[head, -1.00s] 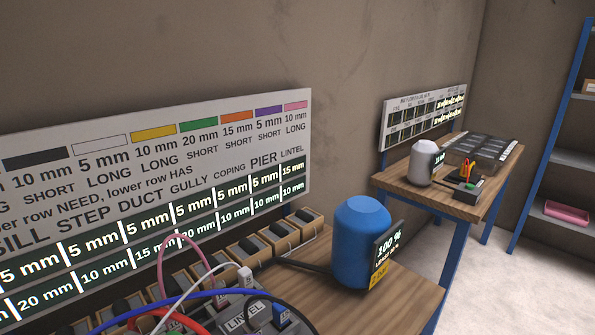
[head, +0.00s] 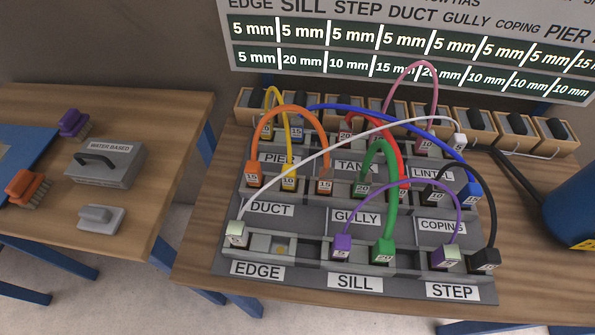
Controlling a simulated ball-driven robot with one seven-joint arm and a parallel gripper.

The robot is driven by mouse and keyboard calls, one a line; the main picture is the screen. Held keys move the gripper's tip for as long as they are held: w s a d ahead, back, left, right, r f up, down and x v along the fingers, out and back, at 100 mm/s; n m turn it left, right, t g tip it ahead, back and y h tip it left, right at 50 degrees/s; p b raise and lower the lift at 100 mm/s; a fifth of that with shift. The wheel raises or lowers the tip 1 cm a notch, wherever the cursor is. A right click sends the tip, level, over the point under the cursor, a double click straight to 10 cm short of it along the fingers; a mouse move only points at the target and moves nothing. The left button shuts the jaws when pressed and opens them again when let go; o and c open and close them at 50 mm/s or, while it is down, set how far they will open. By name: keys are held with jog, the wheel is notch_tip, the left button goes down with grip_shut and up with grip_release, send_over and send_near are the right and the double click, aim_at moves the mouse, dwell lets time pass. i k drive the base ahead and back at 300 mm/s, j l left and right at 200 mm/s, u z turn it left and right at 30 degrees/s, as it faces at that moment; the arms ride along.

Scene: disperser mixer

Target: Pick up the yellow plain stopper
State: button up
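I cannot make out a clear yellow plain stopper in the head view. My gripper is not in view.
Several wooden boxes (head: 554,143) with black rounded pieces line the back of the table. A blue cylinder (head: 578,215) stands at the right. The left table holds a grey WATER BASED block (head: 105,165), a purple brush (head: 73,122) and an orange brush (head: 27,188). A gap separates the tables.

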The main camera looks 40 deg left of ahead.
aim_at(289, 181)
jog(key=l+u, duration=0.15)
jog(key=u, duration=0.65)
jog(key=k+j, duration=0.05)
